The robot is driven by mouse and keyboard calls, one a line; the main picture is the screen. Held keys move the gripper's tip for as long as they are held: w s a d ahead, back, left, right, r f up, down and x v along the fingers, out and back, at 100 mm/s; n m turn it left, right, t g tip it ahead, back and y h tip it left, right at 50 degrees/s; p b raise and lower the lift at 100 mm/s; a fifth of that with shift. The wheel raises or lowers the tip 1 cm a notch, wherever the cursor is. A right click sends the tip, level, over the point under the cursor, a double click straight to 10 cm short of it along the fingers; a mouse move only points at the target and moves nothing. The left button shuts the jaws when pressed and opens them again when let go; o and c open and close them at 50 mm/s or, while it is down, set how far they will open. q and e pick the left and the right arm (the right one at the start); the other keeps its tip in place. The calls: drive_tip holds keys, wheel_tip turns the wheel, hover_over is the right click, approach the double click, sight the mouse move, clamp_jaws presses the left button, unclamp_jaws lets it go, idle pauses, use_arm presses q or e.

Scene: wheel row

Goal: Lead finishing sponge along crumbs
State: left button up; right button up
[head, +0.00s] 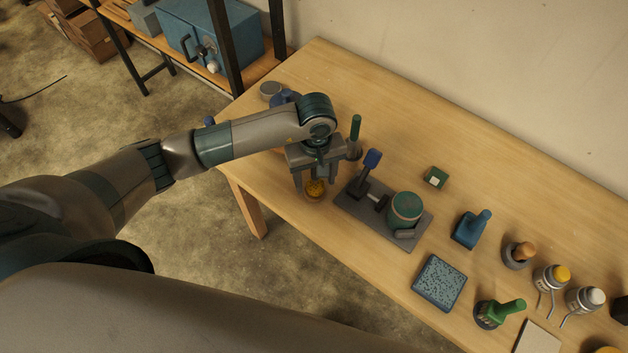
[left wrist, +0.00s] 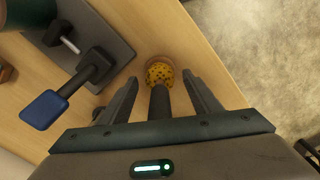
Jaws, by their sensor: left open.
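A yellow, dark-spotted sponge (head: 316,188) stands at the near edge of the table, in or on a small round brownish base. In the left wrist view the sponge (left wrist: 160,73) shows with a dark upright handle (left wrist: 158,102) that points toward the camera. My left gripper (head: 315,190) is above it, pointing down. Its two fingers are open on either side of the handle, with gaps visible in the left wrist view (left wrist: 160,95). I cannot make out any loose crumbs for certain. A blue speckled square block (head: 440,282) lies farther right. My right gripper is out of view.
A green-handled tool (head: 355,130) stands behind. A blue stamp-like tool (head: 470,230) and several bottles stand right. The table's back strip is clear.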

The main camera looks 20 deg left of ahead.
use_arm(q)
drive_tip(key=c, duration=1.4)
drive_tip(key=shift+r+p, duration=1.15)
drive_tip(key=shift+r, duration=2.35)
drive_tip(key=shift+r+p, duration=0.85)
drive_tip(key=shift+r, duration=1.65)
